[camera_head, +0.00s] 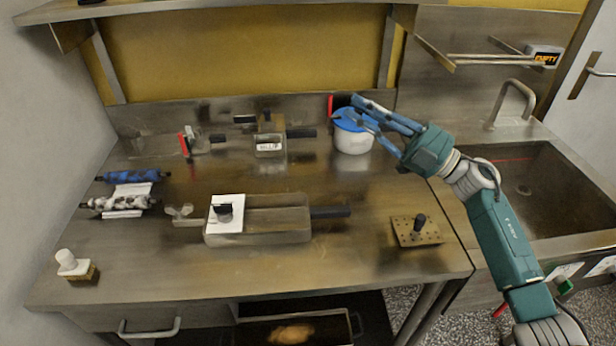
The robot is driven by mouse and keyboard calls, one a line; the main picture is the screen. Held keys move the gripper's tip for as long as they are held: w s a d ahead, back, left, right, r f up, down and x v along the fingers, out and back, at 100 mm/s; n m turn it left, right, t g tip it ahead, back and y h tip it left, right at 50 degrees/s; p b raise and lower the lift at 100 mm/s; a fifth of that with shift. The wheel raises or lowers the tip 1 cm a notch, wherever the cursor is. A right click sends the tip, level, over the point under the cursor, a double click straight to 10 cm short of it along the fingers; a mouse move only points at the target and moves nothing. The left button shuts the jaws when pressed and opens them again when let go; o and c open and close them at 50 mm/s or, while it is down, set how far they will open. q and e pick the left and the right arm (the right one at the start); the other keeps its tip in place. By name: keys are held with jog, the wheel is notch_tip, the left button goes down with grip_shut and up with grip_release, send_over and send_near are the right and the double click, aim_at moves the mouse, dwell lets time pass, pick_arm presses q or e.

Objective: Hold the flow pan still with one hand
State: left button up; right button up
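A shallow rectangular metal pan (280,236) with a dark handle pointing right sits at the middle front of the steel table; I take it to be the flow pan. A white square plate (228,222) with a black knob covers its left end. A wing-nut-shaped piece lies at its left side. My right gripper (350,106) is well away from this pan, at the back right by a white tub with a blue lid (353,142). Its blue fingers look spread and pass over or in front of the lid; I cannot tell whether they touch it. My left gripper is out of view.
A smaller labelled metal pan (270,150) stands at the back. Two rollers (121,203) lie at the left, with a white-topped block (76,266) at the front left. A perforated plate (416,232) with a black knob lies at the front right. A sink (540,185) is beyond.

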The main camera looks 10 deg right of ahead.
jog(key=s+a+r+n+g, duration=0.1)
jog(key=s+a+n+g, duration=0.3)
jog(key=a, duration=0.4)
jog(key=s+a+n+g, duration=0.1)
jog(key=a+n+g, duration=0.35)
jog(key=a, duration=0.25)
jog(key=s+a+f+n+g+h, duration=0.5)
jog(key=s+a+n+g+h, duration=0.15)
jog(key=a, duration=0.25)
jog(key=w+d+f+n+t+h, duration=0.1)
jog(key=d+f+t+h, duration=0.15)
jog(key=d+h, duration=0.35)
jog(key=w+d+f+t+h, duration=0.1)
jog(key=d+f+h, duration=0.2)
jog(key=d+h, duration=0.3)
jog(key=shift+g, duration=0.25)
notch_tip(320, 180, down, 11)
jog(key=shift+f, duration=0.1)
grip_shut()
